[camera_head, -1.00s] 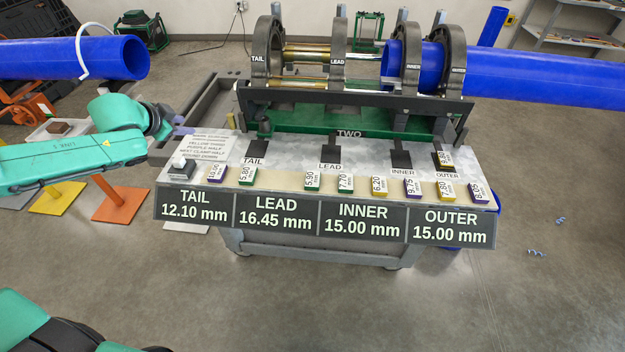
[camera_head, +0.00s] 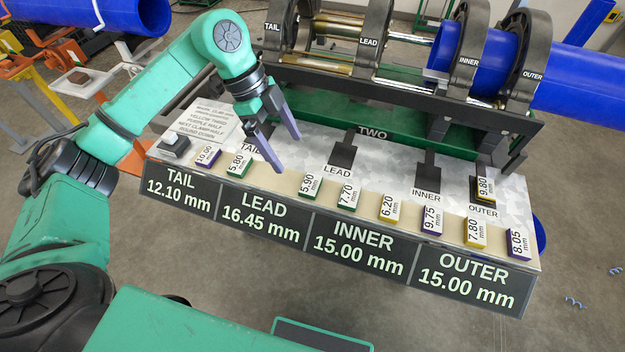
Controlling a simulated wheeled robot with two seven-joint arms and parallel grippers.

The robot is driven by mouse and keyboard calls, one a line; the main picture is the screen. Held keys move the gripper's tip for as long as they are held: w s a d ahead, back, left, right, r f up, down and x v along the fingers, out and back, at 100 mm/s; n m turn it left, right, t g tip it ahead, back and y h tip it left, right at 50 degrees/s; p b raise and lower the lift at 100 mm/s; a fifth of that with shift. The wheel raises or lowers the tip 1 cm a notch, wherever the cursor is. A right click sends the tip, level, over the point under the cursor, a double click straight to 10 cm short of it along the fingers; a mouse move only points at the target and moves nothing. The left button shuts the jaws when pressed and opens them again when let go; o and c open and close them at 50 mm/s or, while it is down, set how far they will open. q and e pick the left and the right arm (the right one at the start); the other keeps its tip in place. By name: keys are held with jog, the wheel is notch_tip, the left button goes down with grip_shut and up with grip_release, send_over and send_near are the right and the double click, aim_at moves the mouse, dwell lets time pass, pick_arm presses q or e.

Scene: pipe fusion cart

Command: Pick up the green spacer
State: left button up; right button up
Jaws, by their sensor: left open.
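Green-sided spacers stand in the row along the front of the cart's top: one marked 5.80 (camera_head: 238,165), one marked 5.90 (camera_head: 309,186) and one marked 7.70 (camera_head: 348,197). My left gripper (camera_head: 287,153) is open and empty, fingers pointing down and right over the cart top. Its fingertips show between the 5.80 and 5.90 spacers, with the nearer tip close to the 5.90 one. I cannot tell its exact height above the surface. My right gripper is not in view.
Other spacers share the row: purple 10.00 (camera_head: 207,155), yellow 6.20 (camera_head: 389,208), purple 9.75 (camera_head: 431,219), yellow 7.80 (camera_head: 474,232) and purple 8.05 (camera_head: 519,242). A 9.80 spacer (camera_head: 485,188) sits at OUTER. The clamp rings and blue pipe (camera_head: 585,90) stand behind.

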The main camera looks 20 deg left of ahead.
aim_at(311, 184)
pick_arm(q)
jog(key=x, duration=0.4)
jog(key=shift+s+p, duration=0.15)
jog(key=shift+p, duration=0.25)
jog(key=p+x, duration=0.1)
jog(key=x, duration=0.2)
jog(key=p+x, duration=0.1)
jog(key=x, duration=0.2)
jog(key=shift+d, duration=0.45)
jog(key=shift+w, duration=0.2)
jog(key=c, duration=1.3)
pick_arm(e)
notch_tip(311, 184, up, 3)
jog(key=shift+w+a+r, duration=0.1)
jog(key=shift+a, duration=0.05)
